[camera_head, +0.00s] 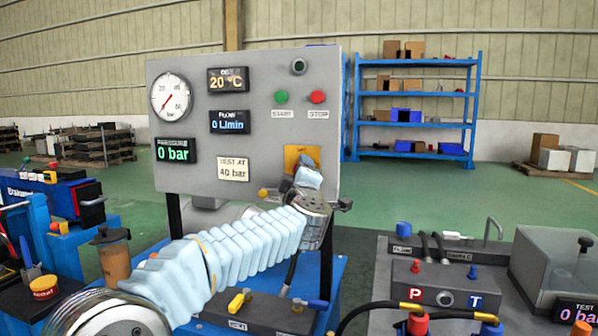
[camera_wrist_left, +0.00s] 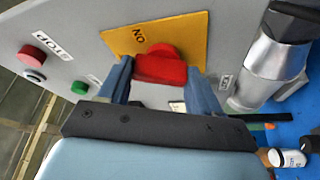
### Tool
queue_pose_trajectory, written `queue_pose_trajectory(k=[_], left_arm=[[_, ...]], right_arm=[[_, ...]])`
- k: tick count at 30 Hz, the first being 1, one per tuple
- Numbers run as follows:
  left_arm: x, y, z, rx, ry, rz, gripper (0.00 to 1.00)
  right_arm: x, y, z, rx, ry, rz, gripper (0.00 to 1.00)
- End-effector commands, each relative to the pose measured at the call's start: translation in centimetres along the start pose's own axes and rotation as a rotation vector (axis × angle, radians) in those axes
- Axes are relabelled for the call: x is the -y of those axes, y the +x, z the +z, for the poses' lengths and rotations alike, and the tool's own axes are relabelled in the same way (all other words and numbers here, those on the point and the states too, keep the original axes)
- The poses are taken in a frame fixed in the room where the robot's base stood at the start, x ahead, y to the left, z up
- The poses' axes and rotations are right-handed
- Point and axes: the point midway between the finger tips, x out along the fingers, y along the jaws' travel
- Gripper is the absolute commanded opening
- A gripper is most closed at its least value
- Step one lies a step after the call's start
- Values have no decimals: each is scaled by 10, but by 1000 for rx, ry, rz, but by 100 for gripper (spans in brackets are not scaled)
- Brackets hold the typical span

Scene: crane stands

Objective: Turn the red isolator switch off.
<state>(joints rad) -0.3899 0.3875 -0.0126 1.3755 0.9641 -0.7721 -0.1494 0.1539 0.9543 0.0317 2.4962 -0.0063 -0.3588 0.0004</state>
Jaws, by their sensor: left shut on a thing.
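The red isolator switch (camera_wrist_left: 165,52) sits on a yellow plate (camera_wrist_left: 190,28) on the grey panel, with the word ON printed beside its knob. In the head view the plate (camera_head: 302,153) is at the panel's lower right, and the gripper hides the red knob. My left gripper (camera_wrist_left: 161,80) has one finger on each side of the red handle and is shut on it. In the head view this gripper (camera_head: 308,176) is at the plate, its arm coming from the lower left. My right gripper is in neither view.
The panel (camera_head: 205,90) carries a pressure gauge (camera_head: 171,96), small displays, a green START button (camera_head: 281,97) and a red STOP button (camera_head: 317,96). A bench with a P/T block (camera_head: 445,290) and black hoses stands at right. A blue shelf (camera_head: 415,98) is behind.

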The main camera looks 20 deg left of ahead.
Motion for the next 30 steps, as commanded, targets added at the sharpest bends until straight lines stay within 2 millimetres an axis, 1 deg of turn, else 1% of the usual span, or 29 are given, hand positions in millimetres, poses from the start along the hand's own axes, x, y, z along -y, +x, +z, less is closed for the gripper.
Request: queue_pose_trajectory(k=[6, 15, 21, 30], left_arm=[[-1, 0, -1, -2, -173, -70, 33], [-2, 1, -2, -1, -335, -138, 33], [-2, 1, -2, -2, -389, -161, 33], [-2, 1, -2, -2, -408, -170, 33]], right_arm=[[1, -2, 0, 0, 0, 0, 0], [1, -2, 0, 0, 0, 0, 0], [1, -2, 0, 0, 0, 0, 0], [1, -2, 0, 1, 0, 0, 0]])
